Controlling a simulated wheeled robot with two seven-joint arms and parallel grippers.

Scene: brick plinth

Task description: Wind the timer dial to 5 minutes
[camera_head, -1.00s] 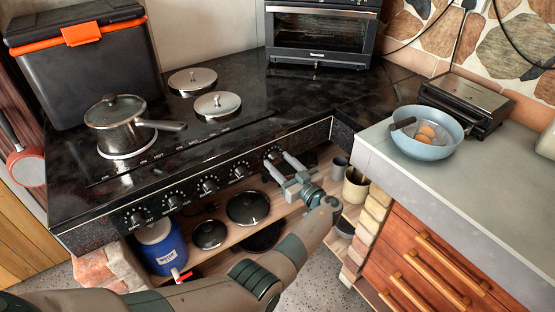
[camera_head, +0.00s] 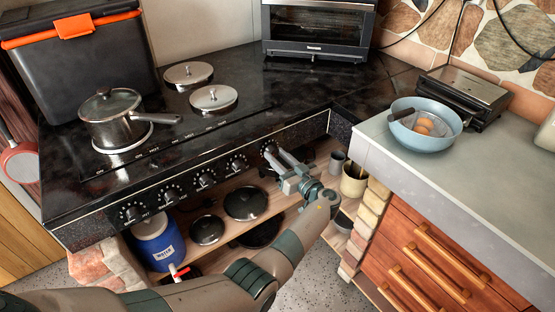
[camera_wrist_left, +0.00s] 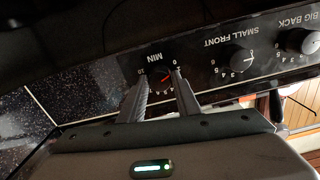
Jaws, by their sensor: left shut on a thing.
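The timer dial (camera_head: 268,148) is the rightmost knob on the front panel of the black cooker (camera_head: 215,125). In the left wrist view the dial (camera_wrist_left: 160,79) shows upside down, with the word MIN, a ring of numbers and a red pointer line. My left gripper (camera_head: 276,153) reaches the panel from the lower right. Its two fingers (camera_wrist_left: 161,84) stand on either side of the dial and are shut on it. The fingers hide part of the scale, so the exact reading cannot be told. My right gripper is not in view.
Several other knobs (camera_head: 205,180) line the panel to the left. A pot (camera_head: 110,118) stands on the hob's front left plate. A shelf below holds pans (camera_head: 245,203) and a blue jug (camera_head: 158,245). A grey worktop (camera_head: 450,190) with a blue bowl (camera_head: 423,138) is at right.

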